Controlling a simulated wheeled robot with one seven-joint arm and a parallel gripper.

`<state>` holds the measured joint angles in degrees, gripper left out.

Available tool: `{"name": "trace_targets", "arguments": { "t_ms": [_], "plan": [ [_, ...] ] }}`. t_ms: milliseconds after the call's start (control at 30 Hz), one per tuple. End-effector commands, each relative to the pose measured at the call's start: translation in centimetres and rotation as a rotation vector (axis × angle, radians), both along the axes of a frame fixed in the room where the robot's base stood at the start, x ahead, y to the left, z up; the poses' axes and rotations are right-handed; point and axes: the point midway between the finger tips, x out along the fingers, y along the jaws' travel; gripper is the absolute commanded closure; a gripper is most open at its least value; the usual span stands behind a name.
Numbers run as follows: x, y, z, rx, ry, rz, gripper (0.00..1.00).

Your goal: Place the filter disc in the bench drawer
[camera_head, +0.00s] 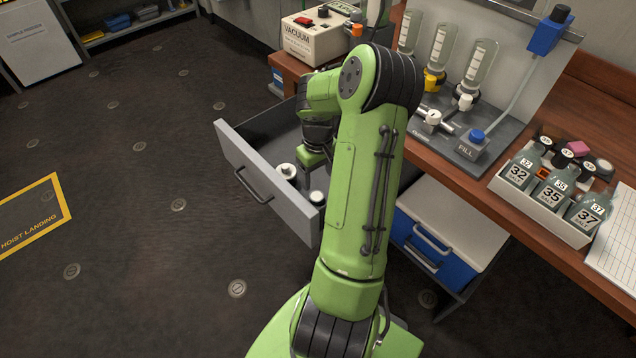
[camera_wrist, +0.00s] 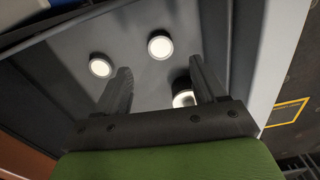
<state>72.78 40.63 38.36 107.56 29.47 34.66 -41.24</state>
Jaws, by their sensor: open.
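The bench drawer (camera_head: 284,203) is pulled out below the bench. Its inside fills most of the wrist view (camera_wrist: 125,35). My gripper (camera_wrist: 159,68) is open and points down into the drawer, with nothing between its fingers. Two pale round pieces lie on the drawer floor beyond the fingertips, one to the left (camera_wrist: 99,66) and one near the middle (camera_wrist: 160,45). A dark round piece with a pale top (camera_wrist: 183,99) is partly hidden by the right finger. In the head view, pale round pieces (camera_head: 287,170) show beside my gripper. I cannot tell which is the filter disc.
The wooden bench (camera_head: 470,185) carries a vacuum box (camera_head: 315,42), a filling stand (camera_head: 455,140) and a rack of labelled bottles (camera_head: 535,203). A blue and white case (camera_head: 450,232) stands below the bench, right of my arm. The floor left of the drawer is clear.

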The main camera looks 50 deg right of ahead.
Motion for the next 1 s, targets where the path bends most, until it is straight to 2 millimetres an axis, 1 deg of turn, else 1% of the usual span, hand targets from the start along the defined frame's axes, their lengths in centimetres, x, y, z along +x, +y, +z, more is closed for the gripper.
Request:
{"name": "trace_targets", "arguments": {
  "t_ms": [33, 100, 200, 367, 433, 467, 567, 600, 633, 667, 700, 733, 767, 800, 833, 867, 900, 967, 1000],
  "plan": [
    [0.0, 0.0, 1.6, -0.003, -0.001, 0.0, 0.29],
    [0.0, 0.0, 2.6, -0.002, 0.0, 0.0, 0.29],
    [0.0, 0.0, 3.4, 0.0, 0.0, -0.001, 0.29],
    [0.0, 0.0, 3.5, 0.001, 0.0, 0.001, 0.29],
    [0.4, 0.5, 4.1, -0.011, 0.002, 0.013, 0.29],
    [0.6, 1.0, 4.7, -0.023, 0.003, 0.025, 0.29],
    [2.0, 4.2, 8.3, -0.094, 0.006, 0.08, 0.29],
    [2.6, 6.1, 10.2, -0.131, -0.001, 0.106, 0.29],
    [2.8, 7.7, 11.6, -0.157, -0.01, 0.123, 0.29],
    [2.9, 9.3, 13.0, -0.182, -0.021, 0.137, 0.29],
    [2.8, 11.6, 14.7, -0.21, -0.043, 0.156, 0.29],
    [2.6, 13.3, 16.0, -0.229, -0.064, 0.169, 0.29],
    [2.2, 15.1, 17.2, -0.243, -0.089, 0.181, 0.29],
    [1.5, 17.3, 18.6, -0.259, -0.128, 0.195, 0.29],
    [0.8, 19.0, 19.6, -0.264, -0.16, 0.205, 0.29],
    [0.0, 20.6, 20.4, -0.265, -0.194, 0.215, 0.29],
    [-1.2, 22.7, 21.4, -0.257, -0.244, 0.231, 0.29],
    [-3.2, 25.5, 22.3, -0.228, -0.319, 0.253, 0.29],
    [-4.5, 26.9, 22.6, -0.201, -0.362, 0.267, 0.29]
  ]
}}
